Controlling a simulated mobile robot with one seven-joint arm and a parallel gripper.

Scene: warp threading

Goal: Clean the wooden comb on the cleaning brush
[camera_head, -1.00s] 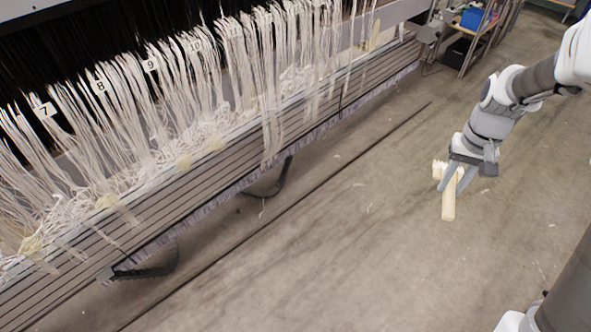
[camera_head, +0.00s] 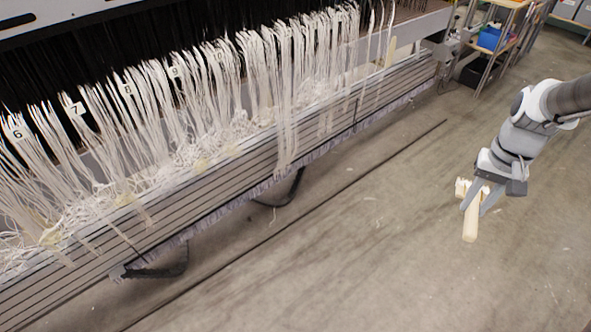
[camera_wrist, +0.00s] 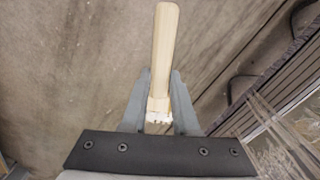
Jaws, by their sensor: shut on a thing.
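My gripper (camera_head: 474,200) is shut on the wooden comb (camera_head: 470,224) and holds it above the floor at the right of the head view. The comb is pale wood, with its handle pointing down in the head view and its wider head above, between and beside the fingers. In the wrist view the comb's handle (camera_wrist: 166,50) points up and away from my gripper (camera_wrist: 160,95), and its head with whitish bits lies between the two grey fingers. The cleaning brush is not clearly seen in either view.
A long loom with a slatted grey beam (camera_head: 215,190) and hanging bundles of white yarn (camera_head: 285,90), marked with numbers, runs along the left. A shelf with a blue bin (camera_head: 492,38) stands at the back right. The concrete floor (camera_head: 370,240) between is clear.

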